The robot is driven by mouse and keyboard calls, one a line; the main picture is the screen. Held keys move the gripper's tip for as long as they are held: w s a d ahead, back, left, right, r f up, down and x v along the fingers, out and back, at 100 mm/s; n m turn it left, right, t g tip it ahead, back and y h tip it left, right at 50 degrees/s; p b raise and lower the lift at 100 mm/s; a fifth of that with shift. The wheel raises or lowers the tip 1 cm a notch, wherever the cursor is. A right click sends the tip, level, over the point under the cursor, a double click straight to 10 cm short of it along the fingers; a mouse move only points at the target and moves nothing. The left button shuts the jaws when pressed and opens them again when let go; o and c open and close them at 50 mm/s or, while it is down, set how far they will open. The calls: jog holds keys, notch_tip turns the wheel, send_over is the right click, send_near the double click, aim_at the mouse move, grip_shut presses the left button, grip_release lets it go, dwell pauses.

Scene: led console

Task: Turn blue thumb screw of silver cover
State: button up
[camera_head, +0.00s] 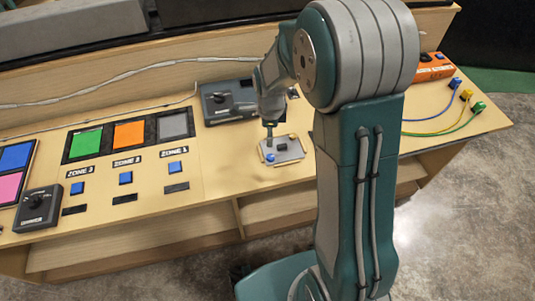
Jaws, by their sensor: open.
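The silver cover (290,152) lies flat on the wooden console top, near its front edge. A blue thumb screw (270,157) shows at the cover's left front side. A small yellow spot (293,137) shows at its back edge, and a dark block (281,147) sits at its middle. My gripper (269,140) points down over the left part of the cover, just behind the blue thumb screw. It is small in this view, and I cannot tell whether its fingers touch anything.
A dark grey box (229,101) stands behind the cover to the left. Blue buttons (125,178) and coloured panels (128,134) lie further left, with a black knob box (38,209). An orange box (432,67) with coloured cables stands at the right.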

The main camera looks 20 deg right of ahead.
aim_at(270, 156)
notch_tip(270, 156, down, 11)
jog(key=shift+d+r, duration=0.1)
jog(key=shift+r, duration=0.1)
dwell(0.3)
grip_shut()
